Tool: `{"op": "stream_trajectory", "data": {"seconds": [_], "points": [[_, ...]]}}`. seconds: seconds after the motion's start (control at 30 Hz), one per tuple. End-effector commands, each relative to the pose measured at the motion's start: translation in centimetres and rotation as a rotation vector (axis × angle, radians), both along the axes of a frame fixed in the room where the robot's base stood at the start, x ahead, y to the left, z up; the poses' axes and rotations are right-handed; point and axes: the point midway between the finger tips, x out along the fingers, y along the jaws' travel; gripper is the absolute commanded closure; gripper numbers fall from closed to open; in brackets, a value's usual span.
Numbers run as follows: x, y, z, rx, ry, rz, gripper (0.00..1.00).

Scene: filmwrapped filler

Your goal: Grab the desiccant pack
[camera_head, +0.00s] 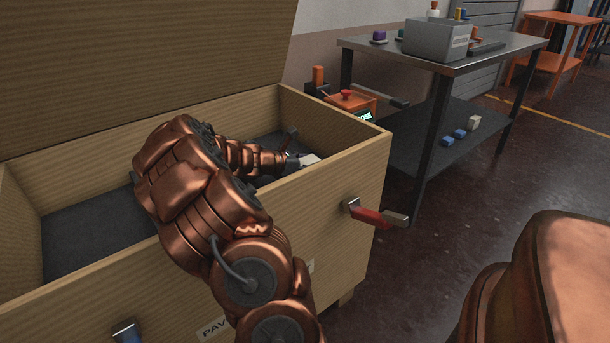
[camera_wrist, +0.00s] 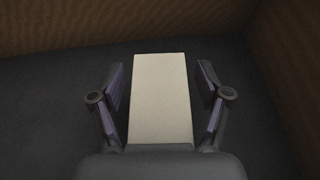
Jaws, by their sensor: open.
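The desiccant pack is a pale cream rectangular block (camera_wrist: 160,95) in the wrist view, lying on the dark floor inside the crate. In the head view a small part of it (camera_head: 309,160) shows just past my gripper (camera_head: 292,160), near the crate's right corner. In the wrist view my gripper (camera_wrist: 160,104) is open, with one finger on each side of the pack. A gap shows between the pack and each upper finger pad. The pack's near end is hidden behind the gripper's body.
My arm reaches over the near wall of the open wooden crate (camera_head: 340,195), whose raised lid (camera_head: 140,60) stands behind. Crate walls rise close beyond and right of the pack. A red-handled latch (camera_head: 370,215) juts from the crate. A metal table (camera_head: 480,60) stands to the right.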

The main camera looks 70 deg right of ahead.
Motion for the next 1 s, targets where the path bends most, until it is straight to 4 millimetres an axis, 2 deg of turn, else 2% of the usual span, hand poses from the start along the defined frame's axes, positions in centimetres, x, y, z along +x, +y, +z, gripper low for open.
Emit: {"op": "stream_trajectory", "data": {"seconds": [0.17,0.83,1.0], "points": [[0.0,0.0,0.07,0.0,0.0,0.0,0.24],[0.02,0.02,0.07,-0.001,0.001,0.0,0.94],[0.04,0.02,0.09,-0.001,0.001,0.0,0.94]]}}
